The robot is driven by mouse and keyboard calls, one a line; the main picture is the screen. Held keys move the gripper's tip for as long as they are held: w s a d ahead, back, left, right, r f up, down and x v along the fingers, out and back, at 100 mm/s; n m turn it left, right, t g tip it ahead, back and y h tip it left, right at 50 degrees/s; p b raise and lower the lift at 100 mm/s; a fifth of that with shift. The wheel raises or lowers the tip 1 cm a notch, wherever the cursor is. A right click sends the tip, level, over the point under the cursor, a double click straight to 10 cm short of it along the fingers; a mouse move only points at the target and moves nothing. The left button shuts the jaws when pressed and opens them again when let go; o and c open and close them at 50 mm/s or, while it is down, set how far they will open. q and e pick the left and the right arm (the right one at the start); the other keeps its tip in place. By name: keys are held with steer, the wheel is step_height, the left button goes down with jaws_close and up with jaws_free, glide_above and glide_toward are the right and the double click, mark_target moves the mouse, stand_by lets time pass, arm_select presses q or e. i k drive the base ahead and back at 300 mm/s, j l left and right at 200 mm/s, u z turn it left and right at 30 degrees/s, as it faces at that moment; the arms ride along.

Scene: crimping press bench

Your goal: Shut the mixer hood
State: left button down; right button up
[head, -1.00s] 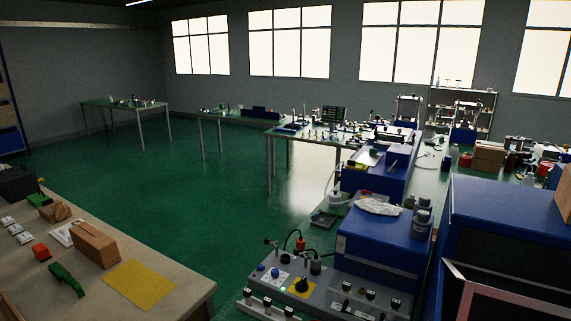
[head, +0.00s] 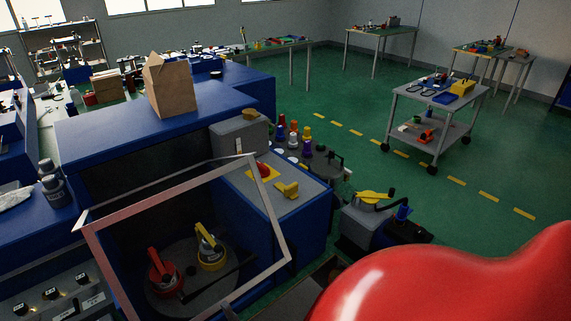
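The mixer is a large blue cabinet (head: 95,128) at the left and centre of the head view. Its hood is a pale, pinkish metal frame (head: 104,267) with a see-through middle. The frame stands out at a tilt in front of the dark opening, apart from the cabinet's front face, so the hood looks open. Inside, a red round part (head: 163,272) and a yellow round part (head: 210,250) sit on a grey disc. The hood's lower left corner is cut off by the picture edge. Neither gripper is in view.
A cardboard bag (head: 170,88) stands on the cabinet. A control box with a red button (head: 263,170) and a yellow part (head: 287,190) adjoins its right side. A glossy red shape, probably part of my body, fills the lower right corner. Green floor is free around a trolley (head: 439,95).

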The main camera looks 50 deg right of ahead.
mark_target(88, 231)
steer(key=l+z, duration=0.15)
steer(key=z, duration=0.65)
steer(key=k+j, duration=0.2)
steer(key=k, duration=0.25)
steer(key=k+j+z, duration=0.1)
steer(key=k, duration=0.35)
